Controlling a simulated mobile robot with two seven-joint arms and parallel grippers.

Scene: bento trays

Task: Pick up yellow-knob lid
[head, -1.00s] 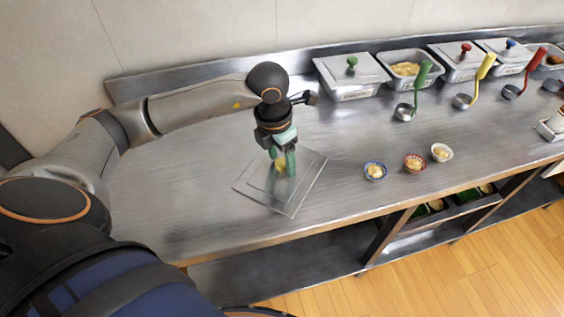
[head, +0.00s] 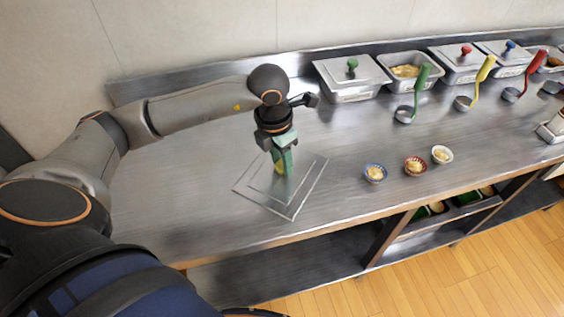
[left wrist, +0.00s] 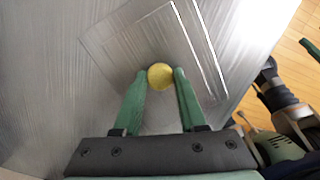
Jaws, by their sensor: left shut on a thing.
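The yellow-knob lid (head: 258,191) is a clear, rectangular, stepped lid over the steel counter at the left. Its round yellow knob (left wrist: 160,76) lies between the two green fingers in the left wrist view. My left gripper (head: 281,168) comes down from above and is shut on that knob. The fingers partly hide the knob in the head view. The lid's pane also shows in the left wrist view (left wrist: 112,50). I cannot tell whether the lid touches the counter or is slightly off it. My right gripper is not in the head view.
Steel bins (head: 352,92) with lids and ladles stand along the back right. A blue-patterned bowl (head: 375,180), a red bowl (head: 415,174) and a white bowl (head: 442,161) sit right of the lid. The counter (head: 185,190) is clear left of the lid.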

